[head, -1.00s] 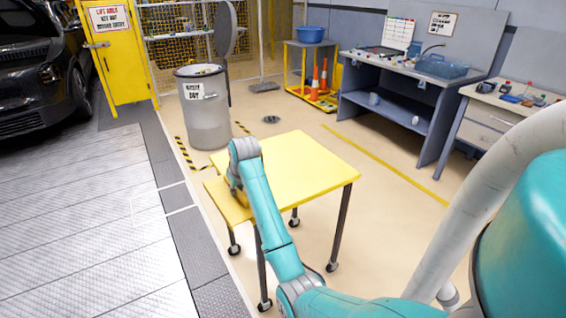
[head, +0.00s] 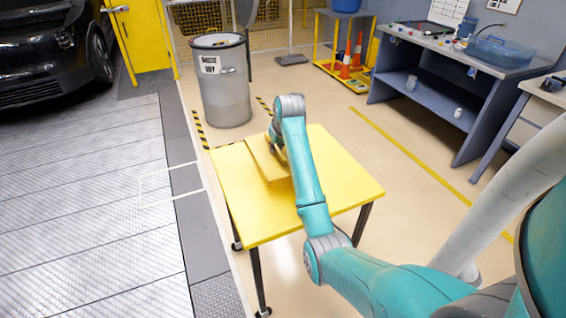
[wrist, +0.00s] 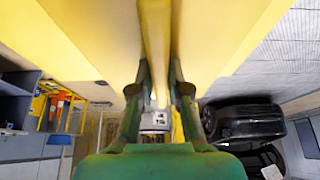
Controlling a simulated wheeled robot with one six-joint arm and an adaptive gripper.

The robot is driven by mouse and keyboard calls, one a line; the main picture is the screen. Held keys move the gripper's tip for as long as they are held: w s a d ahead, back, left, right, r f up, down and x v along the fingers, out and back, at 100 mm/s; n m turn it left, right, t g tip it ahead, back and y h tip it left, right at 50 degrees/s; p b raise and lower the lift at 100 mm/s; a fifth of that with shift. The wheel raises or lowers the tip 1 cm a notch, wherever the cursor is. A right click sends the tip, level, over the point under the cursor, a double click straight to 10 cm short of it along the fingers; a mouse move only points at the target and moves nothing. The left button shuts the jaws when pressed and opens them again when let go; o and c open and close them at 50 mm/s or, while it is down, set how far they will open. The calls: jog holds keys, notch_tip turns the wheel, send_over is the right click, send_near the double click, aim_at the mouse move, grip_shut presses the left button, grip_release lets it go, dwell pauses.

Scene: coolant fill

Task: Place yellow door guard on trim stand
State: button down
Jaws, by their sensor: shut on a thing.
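The trim stand is a yellow-topped table (head: 325,165) on dark legs in the middle of the head view. The yellow door guard (head: 264,161) is a long flat yellow piece over the left part of the top. It shows between the fingers in the wrist view (wrist: 155,40). My gripper (wrist: 160,78) is shut on the guard. In the head view my wrist partly hides the guard's right side and the fingers. I cannot tell whether the guard touches the top, as both are the same yellow.
A grey waste drum (head: 222,95) stands behind the stand. A blue-grey workbench (head: 440,90) is at the back right, with a cart carrying orange cones (head: 345,60) beside it. A black car (head: 50,45) is at the far left. The floor around the stand is mostly clear.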

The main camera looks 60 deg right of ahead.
aim_at(280, 153)
notch_tip(280, 153, down, 8)
jog(key=shift+r, duration=0.2)
dwell(0.3)
jog(key=c, duration=1.1)
grip_release()
jog(key=shift+f, duration=0.15)
jog(key=shift+c, duration=0.2)
jog(key=v, duration=1.2)
jog(key=shift+s+a, duration=0.1)
